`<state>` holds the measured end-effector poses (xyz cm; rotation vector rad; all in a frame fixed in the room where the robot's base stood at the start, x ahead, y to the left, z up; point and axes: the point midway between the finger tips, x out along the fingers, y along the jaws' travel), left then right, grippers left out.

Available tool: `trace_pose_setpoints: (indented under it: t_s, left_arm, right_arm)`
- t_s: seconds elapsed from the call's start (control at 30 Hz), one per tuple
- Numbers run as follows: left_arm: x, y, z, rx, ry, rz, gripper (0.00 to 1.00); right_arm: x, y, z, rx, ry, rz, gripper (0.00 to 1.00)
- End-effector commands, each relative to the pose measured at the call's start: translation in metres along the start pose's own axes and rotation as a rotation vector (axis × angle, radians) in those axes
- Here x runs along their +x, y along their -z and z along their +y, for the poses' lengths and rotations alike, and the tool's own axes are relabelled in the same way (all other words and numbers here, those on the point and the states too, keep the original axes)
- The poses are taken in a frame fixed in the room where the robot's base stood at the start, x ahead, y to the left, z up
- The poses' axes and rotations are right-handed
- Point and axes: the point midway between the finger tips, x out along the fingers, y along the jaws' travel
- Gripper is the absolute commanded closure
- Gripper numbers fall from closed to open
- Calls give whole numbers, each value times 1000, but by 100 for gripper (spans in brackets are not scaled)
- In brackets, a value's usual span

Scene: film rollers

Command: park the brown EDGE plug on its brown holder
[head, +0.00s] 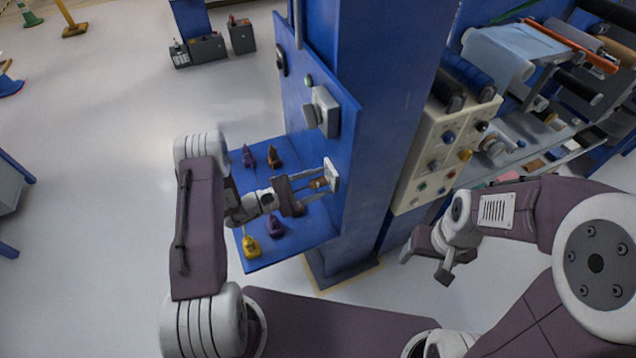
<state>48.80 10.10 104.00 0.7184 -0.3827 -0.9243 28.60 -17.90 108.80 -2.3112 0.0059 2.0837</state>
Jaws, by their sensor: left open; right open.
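My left gripper (314,187) reaches over the blue shelf toward a pale socket plate (331,172) on the blue upright panel. Its two fingers are apart, one on each side of a small brown plug (318,183) at the plate. I cannot tell whether the fingers touch the plug or how deep it sits. A brown piece (273,157) stands at the back of the shelf, and another brown piece (298,209) is partly hidden by my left gripper. Which is the brown holder is unclear. My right gripper (426,267) is open and empty, right of the blue column.
Purple pieces (249,158) and (275,227) and a yellow piece (250,246) stand on the blue shelf (262,262). A grey knob box (322,112) juts from the panel above. A cream button box (446,150) and film rollers (497,52) are to the right.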

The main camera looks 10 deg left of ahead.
Motion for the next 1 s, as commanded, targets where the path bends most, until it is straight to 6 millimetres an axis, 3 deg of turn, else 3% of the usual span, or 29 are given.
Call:
trace_pose_setpoints:
  t_s: [0.9, 1.0]
  left_arm:
    - [0, 0, 0, 0, 0, 0, 49]
    - [0, 0, 0, 0, 0, 0, 77]
  right_arm:
    - [4, 0, 0, 0, 0, 0, 27]
    - [4, 0, 0, 0, 0, 0, 27]
